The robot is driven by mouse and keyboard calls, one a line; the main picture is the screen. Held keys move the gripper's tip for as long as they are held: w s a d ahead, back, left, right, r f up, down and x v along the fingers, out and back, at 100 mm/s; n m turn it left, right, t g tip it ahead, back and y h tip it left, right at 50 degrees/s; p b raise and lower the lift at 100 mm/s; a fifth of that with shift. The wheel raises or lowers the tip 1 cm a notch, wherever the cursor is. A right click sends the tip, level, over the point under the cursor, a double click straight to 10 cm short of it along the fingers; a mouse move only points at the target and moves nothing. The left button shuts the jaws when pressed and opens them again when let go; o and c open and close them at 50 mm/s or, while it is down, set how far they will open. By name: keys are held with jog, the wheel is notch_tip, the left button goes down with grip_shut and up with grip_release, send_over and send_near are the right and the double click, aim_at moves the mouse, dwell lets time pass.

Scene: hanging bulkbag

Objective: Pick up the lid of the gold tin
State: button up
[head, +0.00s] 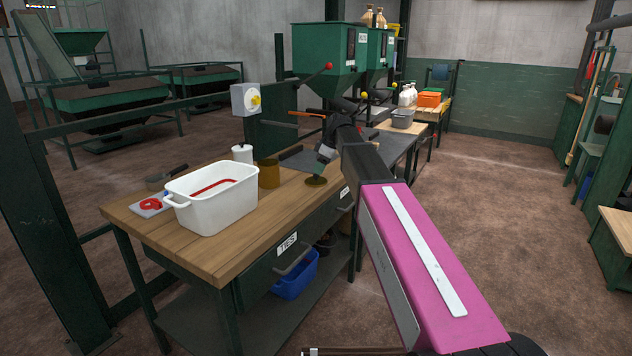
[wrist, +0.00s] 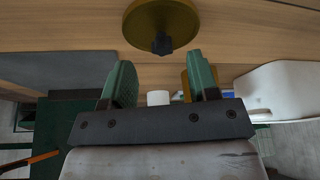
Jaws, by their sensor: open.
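The gold tin (head: 268,174) stands on the wooden workbench, right of the white tub. Its lid (head: 316,181), a round gold disc with a dark knob, lies on the bench to the right of the tin, near the edge. In the wrist view the lid (wrist: 178,12) is just beyond the fingertips, its black knob pointing toward the gap between them. My gripper (wrist: 158,62) is open and empty, its two green fingers apart from the lid. In the head view my gripper (head: 325,156) is just above the lid. The tin (wrist: 186,84) is partly hidden behind a finger in the wrist view.
A white tub (head: 211,205) with something red inside stands on the bench (head: 222,262). A dark mat (head: 302,160) lies behind the lid.

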aim_at(316, 178)
jog(key=x, duration=0.3)
jog(key=shift+s+f, duration=0.2)
jog(key=c, duration=1)
jog(key=shift+r, duration=0.15)
